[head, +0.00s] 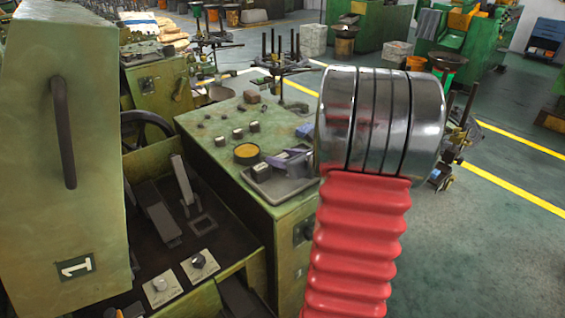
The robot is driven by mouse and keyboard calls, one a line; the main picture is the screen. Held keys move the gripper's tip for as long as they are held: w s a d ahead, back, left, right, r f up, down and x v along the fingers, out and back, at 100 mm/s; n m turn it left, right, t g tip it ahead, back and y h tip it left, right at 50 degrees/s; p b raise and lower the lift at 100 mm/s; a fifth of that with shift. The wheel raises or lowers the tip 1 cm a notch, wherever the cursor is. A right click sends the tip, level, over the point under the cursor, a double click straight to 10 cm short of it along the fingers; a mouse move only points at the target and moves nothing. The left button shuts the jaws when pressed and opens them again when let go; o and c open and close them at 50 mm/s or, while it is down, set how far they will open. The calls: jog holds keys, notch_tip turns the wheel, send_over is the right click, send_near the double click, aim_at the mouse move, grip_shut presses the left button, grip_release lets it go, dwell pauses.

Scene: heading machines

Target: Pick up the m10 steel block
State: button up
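Several small blocks stand on the green machine's top (205,146), left of centre in the head view. Three larger grey-brown ones form a row: one block (253,126), a middle block (237,133) and a left block (220,141). Smaller dark pieces (222,112) lie behind and left of them. No marking is readable, so I cannot tell which one is the m10 steel block. My arm, with red bellows and a chrome joint, fills the right middle of the view. My gripper does not show.
A yellow-topped round tin (247,152), a grey tray (284,180) with tools and a brown block (251,96) share the machine top. A tall green cabinet (65,160) stands at left. Open floor (500,240) with yellow lines lies at right.

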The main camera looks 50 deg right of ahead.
aim_at(282, 156)
grip_shut()
dwell(0.3)
jog(key=shift+r, duration=0.15)
notch_tip(282, 156, up, 10)
jog(key=shift+f, duration=0.1)
dwell(0.5)
dwell(0.4)
